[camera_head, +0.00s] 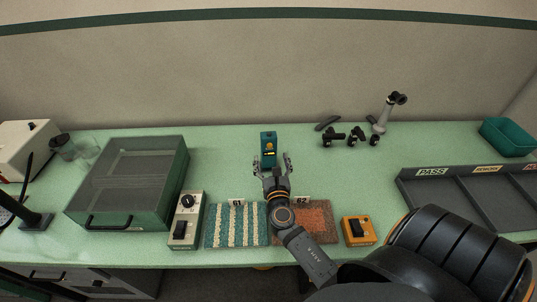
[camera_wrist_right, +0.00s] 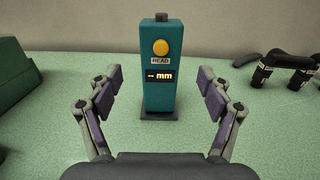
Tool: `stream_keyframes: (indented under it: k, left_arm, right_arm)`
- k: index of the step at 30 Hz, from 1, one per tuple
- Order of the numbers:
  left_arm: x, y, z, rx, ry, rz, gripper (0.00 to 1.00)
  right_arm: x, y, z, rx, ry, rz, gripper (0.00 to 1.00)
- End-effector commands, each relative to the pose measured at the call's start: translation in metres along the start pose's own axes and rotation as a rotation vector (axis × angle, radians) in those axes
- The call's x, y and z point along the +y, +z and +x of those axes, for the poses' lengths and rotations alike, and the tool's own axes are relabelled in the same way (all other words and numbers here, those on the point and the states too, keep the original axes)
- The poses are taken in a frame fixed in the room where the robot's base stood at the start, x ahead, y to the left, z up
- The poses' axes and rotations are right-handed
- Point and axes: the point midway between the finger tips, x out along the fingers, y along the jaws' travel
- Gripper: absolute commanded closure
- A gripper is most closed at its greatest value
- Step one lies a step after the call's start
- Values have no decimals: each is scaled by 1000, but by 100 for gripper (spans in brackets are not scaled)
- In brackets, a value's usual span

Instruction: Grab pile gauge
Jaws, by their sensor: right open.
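The pile gauge (camera_head: 268,143) is a teal upright box with a yellow button and a small display, standing on the green table. In the right wrist view the pile gauge (camera_wrist_right: 158,105) stands upright in the middle, its display reading "-- mm" under a "READ" label. My right gripper (camera_head: 271,163) is open and empty, pointing at the gauge. In the right wrist view its fingers (camera_wrist_right: 159,88) are spread to either side, with clear gaps to the gauge, which appears to stand ahead of them. My left gripper is not in view.
A lidded green case (camera_head: 130,182) is left. Dark parts (camera_head: 333,135) lie right of the gauge; a sorting tray (camera_head: 470,193) is farther right.

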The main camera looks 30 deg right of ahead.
Motion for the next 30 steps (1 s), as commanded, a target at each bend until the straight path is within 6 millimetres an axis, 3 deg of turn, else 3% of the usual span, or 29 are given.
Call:
stream_keyframes:
  k: [4,11,19,27,30]
  left_arm:
    - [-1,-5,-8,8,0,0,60]
    - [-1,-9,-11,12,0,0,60]
    - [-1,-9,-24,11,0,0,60]
    - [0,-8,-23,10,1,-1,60]
    - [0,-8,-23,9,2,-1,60]
  right_arm:
    - [0,3,24,-1,0,-1,21]
    - [0,3,33,-1,0,0,21]
    - [-1,4,76,-1,-1,0,21]
    - [-1,3,81,0,-1,1,21]
    - [-1,3,81,0,-1,1,33]
